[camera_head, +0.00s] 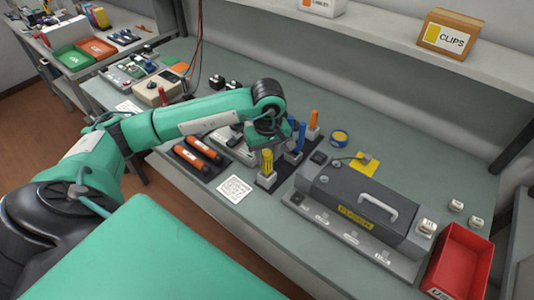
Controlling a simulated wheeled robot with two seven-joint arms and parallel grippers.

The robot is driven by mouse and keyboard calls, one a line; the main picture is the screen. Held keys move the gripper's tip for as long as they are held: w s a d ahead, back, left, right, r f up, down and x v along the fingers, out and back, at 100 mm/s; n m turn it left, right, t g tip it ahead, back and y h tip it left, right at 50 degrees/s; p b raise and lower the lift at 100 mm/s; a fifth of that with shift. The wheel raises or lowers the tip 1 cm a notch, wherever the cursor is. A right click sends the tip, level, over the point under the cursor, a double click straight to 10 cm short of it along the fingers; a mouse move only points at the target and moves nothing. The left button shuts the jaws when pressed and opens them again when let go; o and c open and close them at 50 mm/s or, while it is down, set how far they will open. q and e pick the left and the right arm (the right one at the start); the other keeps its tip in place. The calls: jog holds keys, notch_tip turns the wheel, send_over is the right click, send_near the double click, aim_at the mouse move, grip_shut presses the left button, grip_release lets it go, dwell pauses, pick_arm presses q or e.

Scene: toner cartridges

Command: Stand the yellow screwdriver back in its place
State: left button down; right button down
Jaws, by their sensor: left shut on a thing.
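The yellow screwdriver (267,161) is upright, its handle directly under my left gripper (267,146). The gripper points down and is shut on the top of the handle, which it partly hides. The lower end of the screwdriver meets a small light grey holder block (267,180) on the dark strip; I cannot tell how deep it sits. A blue screwdriver (300,137) and an orange one (314,121) stand upright in similar blocks behind it to the right. My right gripper is not in view.
A grey fuser unit (350,200) with a handle stands to the right, near a red bin (461,262). Two orange-and-black cylinders (198,155) lie on a dark mat at left. A printed white card (234,189) lies in front.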

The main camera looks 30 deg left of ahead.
pick_arm(q)
jog(key=c, duration=0.9)
grip_release()
jog(key=shift+c, duration=0.2)
notch_tip(320, 180, up, 14)
jog(key=b, duration=0.2)
jog(key=shift+s+d+f, duration=0.15)
jog(key=shift+d, duration=0.05)
